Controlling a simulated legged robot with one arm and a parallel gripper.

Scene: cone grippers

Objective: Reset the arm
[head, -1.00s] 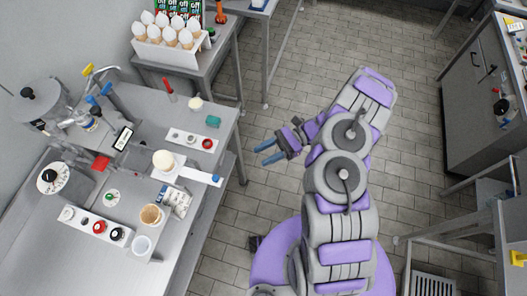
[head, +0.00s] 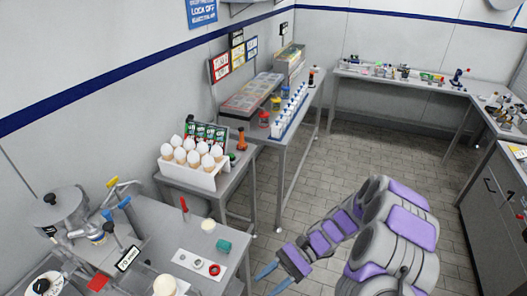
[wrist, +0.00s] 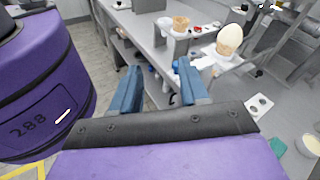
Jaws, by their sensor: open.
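My gripper (head: 272,277) has two blue fingers and hangs at the end of my purple and grey arm, over the floor to the right of the near table. In the wrist view my gripper (wrist: 157,88) is open, with nothing between its fingers. The near table's edge with a white ice-cream cone (wrist: 229,40) and an empty cone (wrist: 181,24) in holders lies beyond the fingers. A purple part of my own body fills the left of the wrist view.
The near metal table (head: 165,222) holds a steel machine (head: 66,215) and a button panel (head: 198,262). A white rack of filled cones (head: 190,174) stands behind it. More benches line the back and right. The tiled floor (head: 330,185) is clear in the middle.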

